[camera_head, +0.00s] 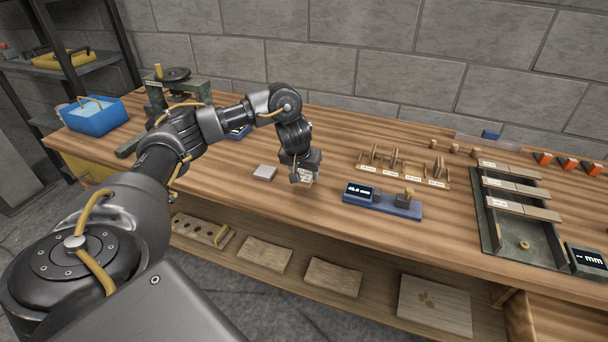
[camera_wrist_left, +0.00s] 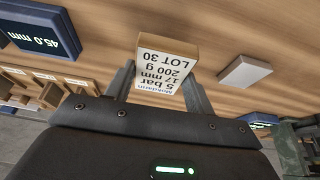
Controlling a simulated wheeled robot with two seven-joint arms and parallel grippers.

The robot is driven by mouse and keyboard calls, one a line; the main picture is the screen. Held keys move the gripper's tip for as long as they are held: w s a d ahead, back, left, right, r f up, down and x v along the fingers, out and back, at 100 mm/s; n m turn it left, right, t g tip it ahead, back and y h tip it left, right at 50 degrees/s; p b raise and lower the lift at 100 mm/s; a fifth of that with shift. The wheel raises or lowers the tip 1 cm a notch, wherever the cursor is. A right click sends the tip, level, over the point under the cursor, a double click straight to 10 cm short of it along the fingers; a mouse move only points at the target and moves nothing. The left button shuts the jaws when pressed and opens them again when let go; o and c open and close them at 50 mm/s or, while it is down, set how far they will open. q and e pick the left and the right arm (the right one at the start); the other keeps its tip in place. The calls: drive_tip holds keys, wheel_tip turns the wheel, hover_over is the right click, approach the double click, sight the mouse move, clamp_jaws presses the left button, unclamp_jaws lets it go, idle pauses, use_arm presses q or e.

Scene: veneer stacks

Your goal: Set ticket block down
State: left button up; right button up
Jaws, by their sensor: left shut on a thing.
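The ticket block (camera_wrist_left: 165,70) is a small wooden block with a white printed face that reads "LOT 30", "200 g", "17 mm" and "5 bar". In the head view the block (camera_head: 305,175) shows at the jaws, partly hidden by the fingers. My left gripper (camera_head: 300,177) points down over the front middle of the workbench and is shut on the block. In the left wrist view the gripper's two fingers (camera_wrist_left: 160,88) flank the block. I cannot tell whether the block touches the bench top. My right gripper is not in view.
A pale flat block (camera_head: 265,172) lies just left of the gripper. A blue gauge (camera_head: 382,201) with a display stands to the right, with a wooden rack (camera_head: 403,168) behind it. A dark tray (camera_head: 490,235) is farther right. The workbench (camera_head: 330,130) is clear behind the gripper.

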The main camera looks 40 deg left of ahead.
use_arm(q)
drive_tip(key=s+d+r+p, duration=0.8)
drive_tip(key=s+r+p, duration=0.1)
drive_tip(key=p, duration=0.3)
drive_tip(key=shift+s+d+p, duration=0.15)
drive_tip(key=shift+s+p, duration=0.2)
drive_tip(key=shift+s, duration=0.45)
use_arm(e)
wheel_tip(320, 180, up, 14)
